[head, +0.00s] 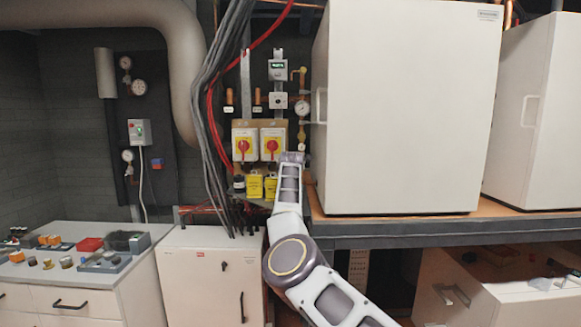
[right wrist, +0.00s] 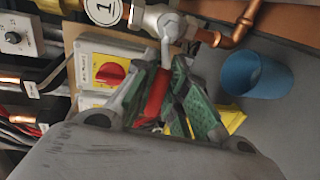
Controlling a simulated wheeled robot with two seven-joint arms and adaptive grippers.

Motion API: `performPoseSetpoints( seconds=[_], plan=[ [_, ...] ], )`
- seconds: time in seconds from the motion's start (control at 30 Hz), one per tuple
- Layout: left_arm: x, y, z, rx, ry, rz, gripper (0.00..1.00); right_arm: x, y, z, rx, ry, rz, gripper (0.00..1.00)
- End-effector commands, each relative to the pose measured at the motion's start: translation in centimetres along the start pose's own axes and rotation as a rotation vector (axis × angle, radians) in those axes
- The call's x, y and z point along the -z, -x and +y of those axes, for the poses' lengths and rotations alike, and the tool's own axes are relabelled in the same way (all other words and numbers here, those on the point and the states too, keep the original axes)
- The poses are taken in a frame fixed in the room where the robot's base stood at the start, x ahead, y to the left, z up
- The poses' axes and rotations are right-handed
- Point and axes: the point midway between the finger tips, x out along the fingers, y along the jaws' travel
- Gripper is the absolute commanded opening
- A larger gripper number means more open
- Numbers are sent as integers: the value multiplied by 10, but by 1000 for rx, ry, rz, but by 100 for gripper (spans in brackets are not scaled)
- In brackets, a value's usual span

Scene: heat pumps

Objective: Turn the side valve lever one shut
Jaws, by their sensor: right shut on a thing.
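In the right wrist view, the red lever (right wrist: 156,96) hangs from a metal valve body (right wrist: 160,22) on a copper pipe. A round white tag (right wrist: 103,10) marked "1" sits beside the valve. My right gripper (right wrist: 160,84) is shut on the red lever, with its green-padded fingers around it. In the head view my right gripper (head: 291,158) reaches up to the right of the yellow switch boxes; the arm and gripper hide the lever there. My left gripper is in neither view.
A large white cabinet (head: 410,110) stands on a shelf to the right. A blue cup-like object (right wrist: 255,76) is right of the fingers. Grey cables (head: 217,100) hang at the left.

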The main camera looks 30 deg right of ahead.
Motion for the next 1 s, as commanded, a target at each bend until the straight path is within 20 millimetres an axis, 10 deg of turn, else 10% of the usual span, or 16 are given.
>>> performPoseSetpoints(
  seconds=[0.37, 0.4, 0.57, 1.0],
  plan=[
    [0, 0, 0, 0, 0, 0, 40, 0, 0, 0, 1, -14, 3, 0],
    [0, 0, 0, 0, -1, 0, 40, 0, 0, 0, 1, -14, 3, 18],
    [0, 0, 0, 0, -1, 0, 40, 0, 0, 0, 1, -12, 2, 36],
    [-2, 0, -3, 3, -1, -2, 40, 0, 1, 0, 1, -9, 1, 36]
  ],
)
